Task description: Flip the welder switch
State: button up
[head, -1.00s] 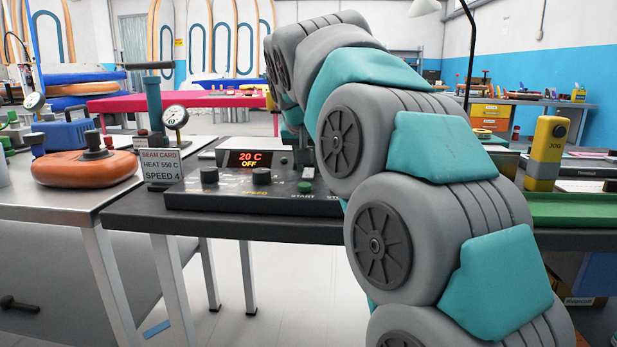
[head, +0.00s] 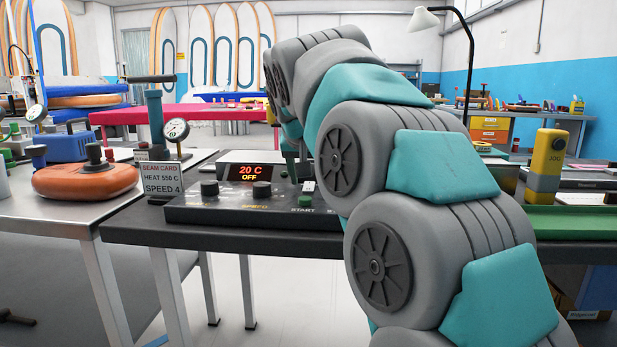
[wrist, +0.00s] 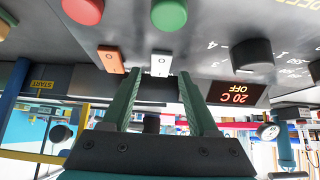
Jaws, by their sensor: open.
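The welder's black control panel (head: 230,213) stands on a dark table, its display (head: 249,174) reading 20 C OFF in red. In the wrist view, which is upside down, a white rocker switch (wrist: 160,63) and an orange rocker switch (wrist: 111,59) sit side by side on the panel. Which one is the welder switch I cannot tell. My gripper (wrist: 156,78) is open and empty, its green fingers reaching toward the panel, with the white rocker between the fingertips in the picture. Contact cannot be told. In the head view my arm partly hides the panel's right side.
A green button (wrist: 169,14) and a red button (wrist: 82,10) sit near the rockers, with a black knob (wrist: 252,55) to the side. A seam card (head: 161,180) reads heat 550 C, speed 4. A pressure gauge (head: 177,130) and yellow JOG pendant (head: 548,160) stand nearby.

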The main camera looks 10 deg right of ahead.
jog(key=v, duration=0.7)
jog(key=shift+s+r, duration=0.1)
jog(key=shift+r, duration=0.05)
jog(key=shift+s, duration=0.1)
